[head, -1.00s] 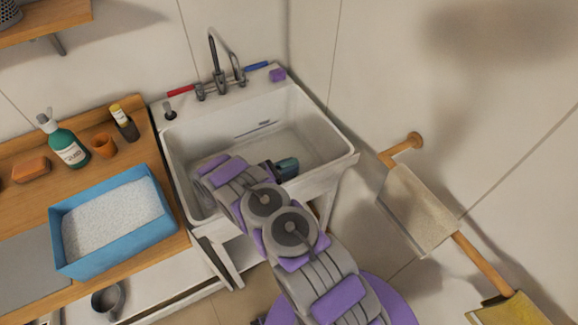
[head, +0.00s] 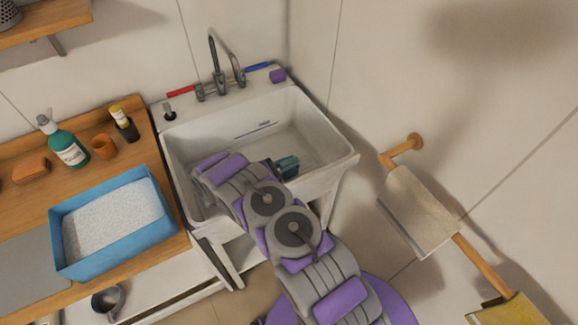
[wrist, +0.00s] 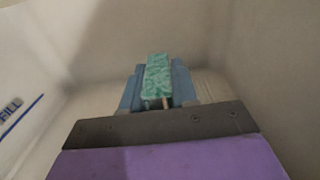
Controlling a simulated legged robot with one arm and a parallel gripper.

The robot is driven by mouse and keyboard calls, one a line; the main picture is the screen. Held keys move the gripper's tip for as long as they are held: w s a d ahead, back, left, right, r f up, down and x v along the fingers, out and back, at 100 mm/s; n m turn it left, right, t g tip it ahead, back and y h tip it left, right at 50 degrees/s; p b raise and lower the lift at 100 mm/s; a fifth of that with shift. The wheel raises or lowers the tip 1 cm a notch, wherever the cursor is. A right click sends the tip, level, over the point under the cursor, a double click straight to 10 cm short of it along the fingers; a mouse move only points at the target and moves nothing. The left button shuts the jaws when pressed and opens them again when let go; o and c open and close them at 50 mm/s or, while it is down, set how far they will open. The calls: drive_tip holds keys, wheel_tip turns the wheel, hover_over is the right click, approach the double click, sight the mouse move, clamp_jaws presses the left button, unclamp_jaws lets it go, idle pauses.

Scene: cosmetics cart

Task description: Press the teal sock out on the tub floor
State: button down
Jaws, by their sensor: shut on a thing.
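The teal sock (wrist: 158,80) shows in the wrist view as a mottled teal strip between the two blue fingers of my gripper (wrist: 157,68). My gripper is shut on it. In the head view my gripper (head: 287,167) is inside the white tub (head: 345,153), near its front right part, with my arm reaching over the front rim. The sock cannot be told apart from the fingers there. In the wrist view the pale tub floor lies beyond the fingertips; I cannot tell whether the sock touches it.
Tub walls rise around my gripper. A wooden counter with a blue bin (head: 120,255) is on the left. A towel (head: 418,215) hangs on a rail at right.

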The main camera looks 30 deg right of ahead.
wheel_tip(320, 180, up, 14)
drive_tip(key=p, duration=0.3)
drive_tip(key=shift+f+p, duration=0.25)
drive_tip(key=shift+p, duration=0.1)
idle(0.4)
drive_tip(key=shift+w+a, duration=0.1)
idle(0.3)
